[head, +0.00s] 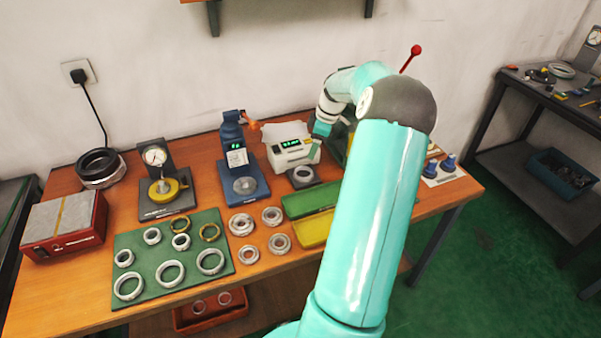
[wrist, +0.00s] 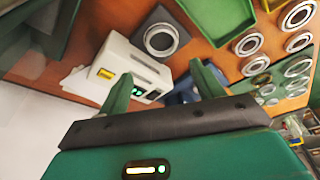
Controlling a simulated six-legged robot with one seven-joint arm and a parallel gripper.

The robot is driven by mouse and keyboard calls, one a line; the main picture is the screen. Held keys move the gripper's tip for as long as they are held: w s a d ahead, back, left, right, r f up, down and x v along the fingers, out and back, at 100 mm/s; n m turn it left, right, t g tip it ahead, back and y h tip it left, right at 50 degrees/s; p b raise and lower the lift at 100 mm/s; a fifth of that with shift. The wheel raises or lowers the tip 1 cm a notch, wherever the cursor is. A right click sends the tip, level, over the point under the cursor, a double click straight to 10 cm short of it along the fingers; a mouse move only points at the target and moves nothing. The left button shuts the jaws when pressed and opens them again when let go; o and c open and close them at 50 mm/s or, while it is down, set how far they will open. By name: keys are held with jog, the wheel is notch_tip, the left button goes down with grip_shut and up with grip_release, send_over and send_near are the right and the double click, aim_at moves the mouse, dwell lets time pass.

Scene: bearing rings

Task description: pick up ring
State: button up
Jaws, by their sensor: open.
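Several steel and brass rings lie flat on a green mat (head: 148,250) at the table's left front; a large steel ring (head: 170,272) is among them. Several loose rings, such as this one (head: 280,243), lie on the bare wood right of the mat. One more ring (head: 303,173) sits on a dark square plate and also shows in the wrist view (wrist: 160,39). My gripper (wrist: 163,72) is open and empty in the wrist view, its green fingers in front of the white box.
A white box with a green display (head: 292,152) stands at the back. A blue device (head: 243,180), a dial gauge stand (head: 165,190) and a red-sided block (head: 62,228) stand leftward. A green tray (head: 310,201) and a yellow tray (head: 314,230) lie beside my arm.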

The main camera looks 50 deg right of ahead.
aim_at(303, 172)
jog(key=x, duration=1.1)
jog(key=shift+s+a+f, duration=0.1)
jog(key=shift+a+f, duration=0.05)
jog(key=shift+f, duration=0.05)
jog(key=c, duration=0.8)
jog(key=shift+r, duration=0.15)
